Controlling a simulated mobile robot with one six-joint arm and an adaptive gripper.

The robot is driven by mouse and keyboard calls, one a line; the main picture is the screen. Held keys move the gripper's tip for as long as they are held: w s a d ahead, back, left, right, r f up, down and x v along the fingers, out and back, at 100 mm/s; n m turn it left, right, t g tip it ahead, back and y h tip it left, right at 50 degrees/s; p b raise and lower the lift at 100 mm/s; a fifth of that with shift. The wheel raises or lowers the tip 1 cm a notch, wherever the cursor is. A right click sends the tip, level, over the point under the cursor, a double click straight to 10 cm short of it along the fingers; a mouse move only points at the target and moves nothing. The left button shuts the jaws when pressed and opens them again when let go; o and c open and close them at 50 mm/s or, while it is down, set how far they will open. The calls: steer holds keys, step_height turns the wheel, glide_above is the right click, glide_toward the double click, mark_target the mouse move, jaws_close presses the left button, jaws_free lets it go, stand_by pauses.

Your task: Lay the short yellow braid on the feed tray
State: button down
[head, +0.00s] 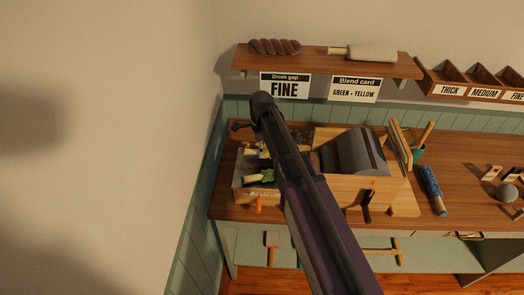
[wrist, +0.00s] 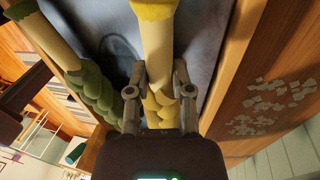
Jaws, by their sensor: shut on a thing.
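My gripper (wrist: 160,92) is shut on the short yellow braid (wrist: 156,45), with one finger on each side of its plaited part. The yellow braid is over the grey floor of the feed tray (wrist: 208,35); I cannot tell whether it touches it. A green braid (wrist: 95,90) is to the left of it in the wrist view, apart from the fingers. In the head view the feed tray (head: 240,183) is left of the drum, with the green braid (head: 264,176) in it. My arm hides much of the gripper and the yellow braid there.
The dark drum (head: 350,152) stands right of the tray. A shelf (head: 310,63) above holds a brown braid (head: 274,46) and a pale roll (head: 365,53). A wall is close on the left.

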steer(key=shift+f, duration=0.1)
stand_by(0.3)
steer(key=shift+c, duration=2.2)
jaws_free()
step_height(320, 180, up, 7)
steer(key=p, duration=0.7)
steer(key=shift+r, duration=0.2)
steer(key=shift+f, duration=0.15)
